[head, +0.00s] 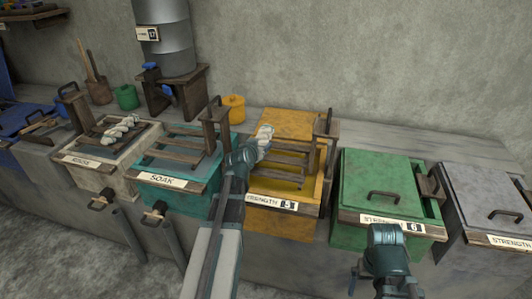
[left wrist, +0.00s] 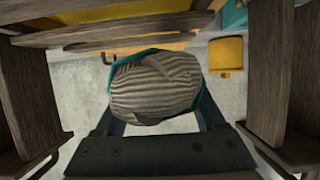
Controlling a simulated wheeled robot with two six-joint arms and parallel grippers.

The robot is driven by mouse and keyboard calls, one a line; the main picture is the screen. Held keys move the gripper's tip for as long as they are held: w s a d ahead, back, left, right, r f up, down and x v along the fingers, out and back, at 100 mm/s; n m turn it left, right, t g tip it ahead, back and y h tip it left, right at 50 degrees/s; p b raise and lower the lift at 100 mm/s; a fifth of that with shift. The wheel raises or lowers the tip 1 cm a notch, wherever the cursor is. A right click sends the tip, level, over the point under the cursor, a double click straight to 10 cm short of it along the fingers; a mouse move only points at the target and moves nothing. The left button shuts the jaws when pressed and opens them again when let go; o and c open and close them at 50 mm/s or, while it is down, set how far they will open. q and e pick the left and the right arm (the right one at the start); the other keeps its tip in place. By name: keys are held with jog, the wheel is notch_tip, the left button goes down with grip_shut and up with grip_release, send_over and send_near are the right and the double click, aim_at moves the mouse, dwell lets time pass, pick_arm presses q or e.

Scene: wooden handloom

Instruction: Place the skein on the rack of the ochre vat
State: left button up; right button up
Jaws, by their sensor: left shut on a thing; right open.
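The ochre vat (head: 252,219) stands in the middle of the row in the head view, its front label reading STRENGTH 5. Its wooden rack (head: 285,161) of dark bars lies across the open top, and its yellow lid (head: 290,122) is raised behind. My left gripper (head: 256,148) is over the left part of this vat, shut on a pale skein (head: 265,133). The skein fills the middle of the left wrist view (left wrist: 155,88), between the fingers, with wooden bars close around. Whether it touches the rack I cannot tell. My right gripper (head: 383,285) is open and empty in front of the green vat.
The SOAK vat (head: 178,198) stands left of the ochre vat, and the RINSE vat (head: 97,174) beyond it carries another pale skein (head: 121,129). The green vat (head: 378,185) and grey vat (head: 484,200) on the right are lidded. A yellow pot (head: 234,108) stands behind.

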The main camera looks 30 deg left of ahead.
pick_arm(q)
jog(key=shift+s+f, duration=0.15)
jog(key=shift+f, duration=0.05)
notch_tip(320, 180, down, 3)
jog(key=b, duration=0.3)
jog(key=shift+f+b, duration=0.15)
jog(key=shift+b, duration=0.25)
jog(key=o, duration=1.1)
jog(key=shift+c, duration=0.2)
jog(key=o, duration=0.4)
